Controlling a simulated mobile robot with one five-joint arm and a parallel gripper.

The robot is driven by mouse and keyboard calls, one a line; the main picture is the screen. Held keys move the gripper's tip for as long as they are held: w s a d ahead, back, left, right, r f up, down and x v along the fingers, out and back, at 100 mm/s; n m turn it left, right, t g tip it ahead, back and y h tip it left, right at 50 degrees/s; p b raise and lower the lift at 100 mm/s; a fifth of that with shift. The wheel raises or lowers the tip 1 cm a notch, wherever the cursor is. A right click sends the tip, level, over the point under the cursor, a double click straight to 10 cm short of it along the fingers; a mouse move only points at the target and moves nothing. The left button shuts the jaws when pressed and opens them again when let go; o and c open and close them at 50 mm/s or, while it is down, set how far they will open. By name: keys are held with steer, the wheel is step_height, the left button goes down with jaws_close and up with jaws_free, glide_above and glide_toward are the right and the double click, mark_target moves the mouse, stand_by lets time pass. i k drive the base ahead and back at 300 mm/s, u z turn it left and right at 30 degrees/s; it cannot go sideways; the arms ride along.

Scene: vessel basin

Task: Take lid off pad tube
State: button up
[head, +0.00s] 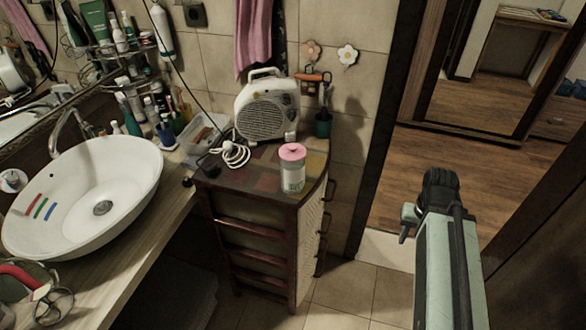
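The pad tube (292,179) is a pale, partly see-through cylinder that stands upright near the front right corner of the small wooden cabinet's top. Its pink lid (292,152) sits on its top end. My arm reaches up from the lower right of the head view. My gripper (408,222) is to the right of the cabinet and apart from the tube, in front of the doorway. Its fingers are small and seen at an angle, so I cannot tell whether they are open or shut.
A white fan heater (267,106) with a coiled white cable (236,155) stands behind the tube on the cabinet (240,179). A dark green cup (323,124) is behind it to the right. A white basin (85,190) is at the left. The tiled floor (345,290) right of the cabinet is clear.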

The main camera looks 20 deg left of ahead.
mark_target(291, 151)
steer(key=u, duration=3.7)
steer(key=k, duration=1)
steer(key=z, duration=0.75)
steer(key=i, duration=1)
steer(key=u, duration=0.05)
